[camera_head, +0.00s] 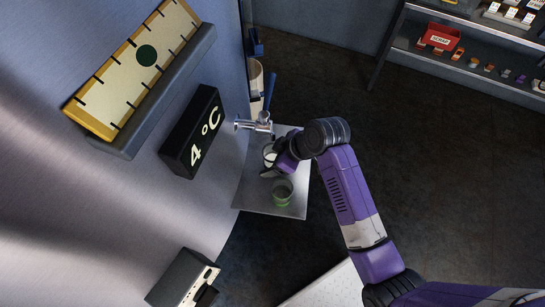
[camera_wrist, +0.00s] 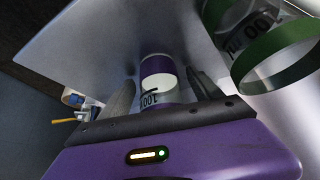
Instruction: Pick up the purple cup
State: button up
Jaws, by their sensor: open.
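The purple cup (camera_wrist: 157,68) stands on the metal shelf with a white area and a "100" marking on its side. It is between the two fingers of my gripper (camera_wrist: 163,80) in the wrist view. The fingers are open, with a gap visible on each side of the cup. In the head view, my gripper (camera_head: 272,167) reaches over the shelf below the tap, beside a cup with white in it (camera_head: 269,154). My gripper partly hides this cup, and its purple colour is hard to see there.
A green cup (camera_head: 283,193) stands near the shelf's front; it also shows at the right in the wrist view (camera_wrist: 275,60). The metal shelf (camera_head: 293,208) juts from the tank. A tap (camera_head: 257,125) with a blue handle is above it. A rack (camera_head: 470,62) stands far right.

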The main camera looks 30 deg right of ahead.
grip_shut()
dwell(0.3)
jog(key=shift+r, duration=0.2)
